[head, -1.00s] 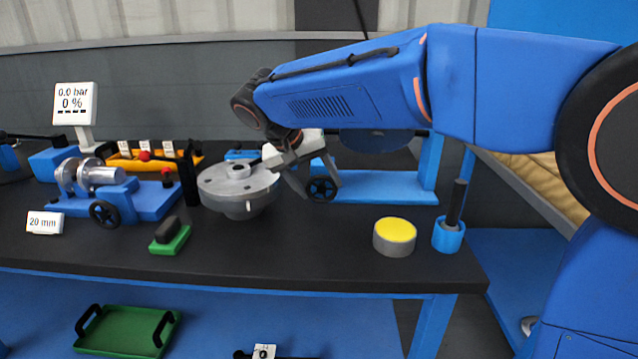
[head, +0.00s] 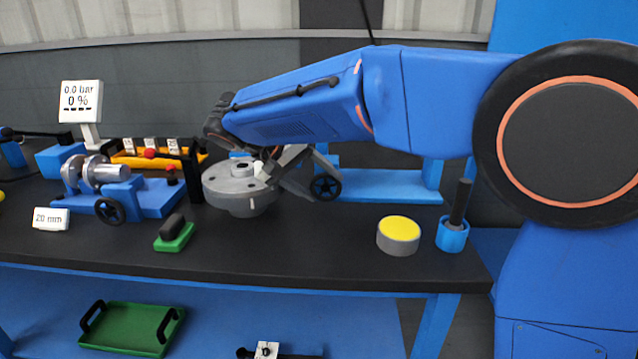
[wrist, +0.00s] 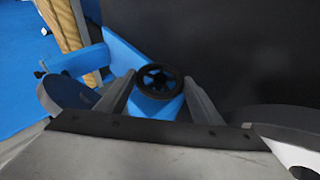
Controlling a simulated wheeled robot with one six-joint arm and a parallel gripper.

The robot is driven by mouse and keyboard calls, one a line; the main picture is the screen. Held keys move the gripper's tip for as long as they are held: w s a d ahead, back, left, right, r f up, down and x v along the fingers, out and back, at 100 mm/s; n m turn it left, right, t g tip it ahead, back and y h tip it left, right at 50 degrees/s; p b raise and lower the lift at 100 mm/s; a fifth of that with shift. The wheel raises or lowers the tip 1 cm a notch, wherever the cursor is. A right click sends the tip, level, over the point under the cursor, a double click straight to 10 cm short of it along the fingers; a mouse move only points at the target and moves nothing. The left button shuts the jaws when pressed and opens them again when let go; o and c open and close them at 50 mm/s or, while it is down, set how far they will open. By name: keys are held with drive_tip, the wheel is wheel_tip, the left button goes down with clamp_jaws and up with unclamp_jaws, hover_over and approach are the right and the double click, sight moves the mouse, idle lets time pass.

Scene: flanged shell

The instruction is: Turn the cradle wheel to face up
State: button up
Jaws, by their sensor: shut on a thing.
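The cradle wheel (head: 326,188) is a small black spoked handwheel at the front of the blue cradle (head: 385,186), right of the table's middle. My gripper (wrist: 160,80) reaches down to it from the upper left, tilted, and is shut on the wheel, with one grey finger on each side of the rim. In the wrist view the wheel (wrist: 159,78) shows between the fingertips, with blue cradle parts (wrist: 125,58) behind it. My arm hides much of the cradle's upper part in the head view.
A grey flanged shell (head: 228,190) stands just left of my gripper, very close to my wrist. A yellow-topped cylinder (head: 398,230) and a blue cup with a black handle (head: 452,235) stand to the right. A green block (head: 173,238) lies front left. The front middle of the table is clear.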

drive_tip(key=o, duration=1)
drive_tip(key=shift+o, duration=0.2)
drive_tip(key=shift+a, duration=0.1)
drive_tip(key=v, duration=1.7)
drive_tip(key=shift+r, duration=0.25)
